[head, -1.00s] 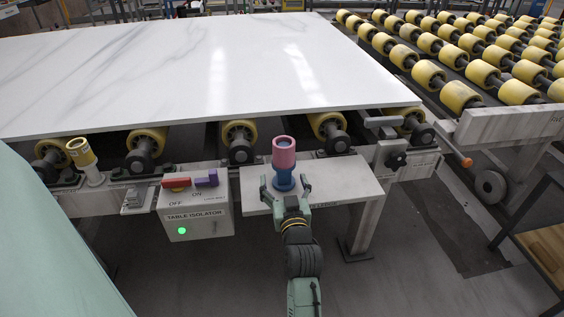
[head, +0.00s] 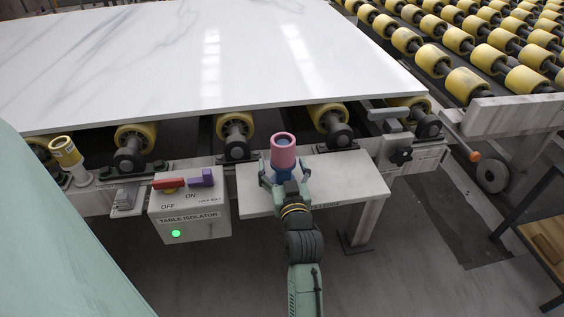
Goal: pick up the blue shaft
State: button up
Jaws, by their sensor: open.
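The blue shaft (head: 284,174) stands upright on a small light shelf (head: 350,181) in front of the slab, with a pink roller (head: 283,154) around its upper part. Its lower part is mostly hidden behind my gripper. My gripper (head: 284,172) is open, with one finger on the left and one on the right of the blue shaft, just below the pink roller. I cannot tell whether the fingers touch it.
A grey isolator box (head: 190,218) with a red lever and a purple lever stands left of the shelf. A large white stone slab (head: 200,60) lies behind on yellow rollers (head: 235,127). A yellow cylinder (head: 65,151) stands at the left. A wooden bench (head: 548,245) is at the lower right.

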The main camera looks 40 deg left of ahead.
jog(key=shift+s+d, duration=0.1)
jog(key=shift+c, duration=0.5)
jog(key=c, duration=1.6)
jog(key=shift+r, duration=0.1)
jog(key=shift+c, duration=0.4)
jog(key=shift+r, duration=0.1)
